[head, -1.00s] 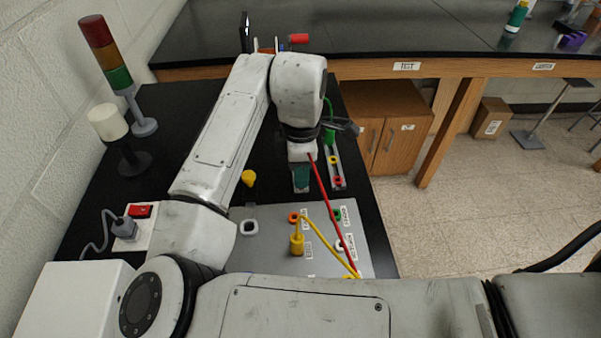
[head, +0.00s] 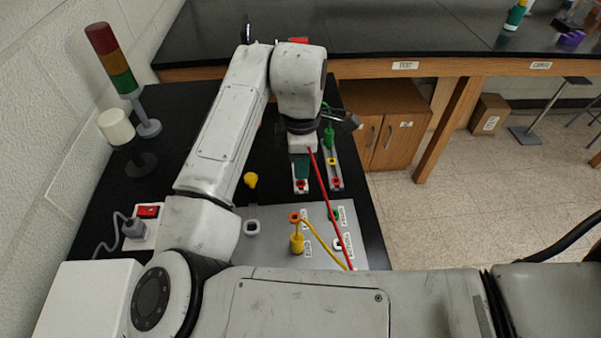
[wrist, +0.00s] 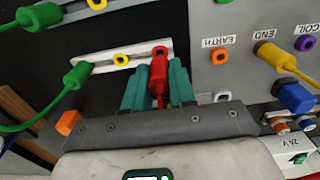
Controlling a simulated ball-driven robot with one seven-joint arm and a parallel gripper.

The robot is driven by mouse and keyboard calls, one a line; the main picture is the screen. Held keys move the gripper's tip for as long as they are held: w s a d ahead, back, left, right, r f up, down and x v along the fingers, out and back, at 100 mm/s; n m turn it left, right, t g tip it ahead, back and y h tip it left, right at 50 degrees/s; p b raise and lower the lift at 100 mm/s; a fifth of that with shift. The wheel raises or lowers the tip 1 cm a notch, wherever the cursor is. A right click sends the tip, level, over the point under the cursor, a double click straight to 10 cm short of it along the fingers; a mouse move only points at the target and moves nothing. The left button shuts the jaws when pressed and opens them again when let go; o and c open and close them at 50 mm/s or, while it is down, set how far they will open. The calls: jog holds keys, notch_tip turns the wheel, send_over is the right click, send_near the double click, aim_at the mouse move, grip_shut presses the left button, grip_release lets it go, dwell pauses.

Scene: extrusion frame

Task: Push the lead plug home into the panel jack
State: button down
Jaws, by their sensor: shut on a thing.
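My gripper (wrist: 158,88) has teal fingers shut on a red lead plug (wrist: 158,70). In the wrist view the plug's front end overlaps the right end of a pale jack strip (wrist: 101,57); I cannot tell how far in it is. That strip also bears a yellow jack (wrist: 121,60) and a green plug (wrist: 76,76) at its left end.
The grey panel (head: 272,252) bears a yellow plug (head: 297,243) and several jacks. A yellow piece (head: 251,180) and a signal tower (head: 118,65) stand left. Black bench shows left of my arm.

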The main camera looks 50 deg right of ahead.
jog(key=shift+r+p, duration=1)
jog(key=shift+r, duration=0.1)
jog(key=shift+a, duration=0.1)
